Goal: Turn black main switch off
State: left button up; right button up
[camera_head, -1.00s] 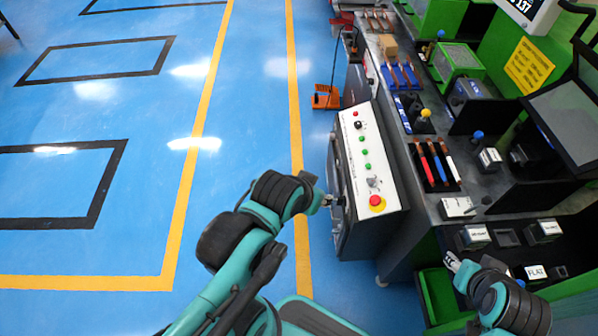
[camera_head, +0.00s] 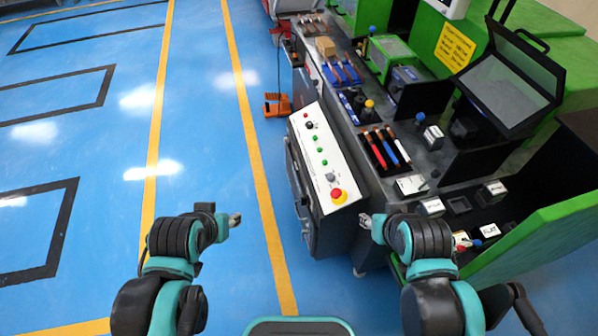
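The control box with a white sloped panel (camera_head: 318,152) stands in the middle of the camera_head view. A small black knob (camera_head: 309,125) sits near the panel's far end, and a grey knob (camera_head: 331,177) nearer me. I cannot tell for certain which is the main switch. My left gripper (camera_head: 235,219) is left of the box, apart from it, over the blue floor. My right gripper (camera_head: 366,222) is just right of the panel's near end, by the box's near corner. Both look empty; their fingers are too small to tell open from shut.
A red button on a yellow base (camera_head: 338,195) is at the panel's near end, with small green buttons (camera_head: 320,150) farther up. An orange foot pedal (camera_head: 276,104) lies on the floor beyond. The machine bench with tools is to the right. Floor on the left is clear.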

aim_at(304, 200)
jog(key=j+z, duration=0.35)
jog(key=j, duration=0.2)
jog(key=j+z, duration=0.35)
jog(key=j, duration=0.25)
